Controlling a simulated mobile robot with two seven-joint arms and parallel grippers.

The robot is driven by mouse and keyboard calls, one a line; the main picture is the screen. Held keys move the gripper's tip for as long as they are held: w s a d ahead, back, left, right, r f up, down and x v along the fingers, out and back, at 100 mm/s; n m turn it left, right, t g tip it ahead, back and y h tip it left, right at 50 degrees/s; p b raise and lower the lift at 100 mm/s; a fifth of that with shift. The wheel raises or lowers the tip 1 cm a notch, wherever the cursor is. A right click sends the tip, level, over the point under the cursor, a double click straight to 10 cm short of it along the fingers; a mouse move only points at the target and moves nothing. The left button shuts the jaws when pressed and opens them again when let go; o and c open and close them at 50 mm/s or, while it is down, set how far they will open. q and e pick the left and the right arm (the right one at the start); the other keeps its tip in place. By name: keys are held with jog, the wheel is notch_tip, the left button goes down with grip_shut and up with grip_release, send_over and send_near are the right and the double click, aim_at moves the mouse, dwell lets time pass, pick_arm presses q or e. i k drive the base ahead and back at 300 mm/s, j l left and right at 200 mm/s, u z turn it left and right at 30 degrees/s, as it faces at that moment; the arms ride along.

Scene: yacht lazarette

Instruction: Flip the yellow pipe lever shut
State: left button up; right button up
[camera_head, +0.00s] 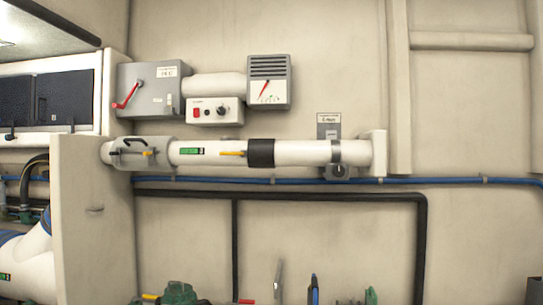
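A white pipe (300,153) runs level along the wall. A small yellow lever (232,153) is on its front, between a green label (191,151) and a black sleeve (261,153). The lever lies about level, along the pipe; its pivot is too small to make out. A second small yellow piece (150,153) shows on the grey fitting (140,152) at the pipe's left end. Neither of my grippers shows in the head view, and nothing touches the lever.
Above the pipe are a grey switch box (153,92) with a red handle, a control box (214,111) and a gauge (269,82). A pale panel (92,220) juts out at the left. Green fittings (180,294) and tool-like items stand along the bottom edge. The wall below the pipe carries blue and black lines.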

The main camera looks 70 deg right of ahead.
aim_at(243, 154)
jog(key=j+z, duration=0.15)
jog(key=z, duration=2)
jog(key=u, duration=1.6)
jog(key=i+l, duration=0.15)
jog(key=l, duration=0.25)
jog(key=i+l, duration=0.15)
jog(key=l, duration=0.2)
jog(key=i+l, duration=0.2)
jog(key=l, duration=0.2)
jog(key=i+l, duration=0.15)
jog(key=l, duration=0.2)
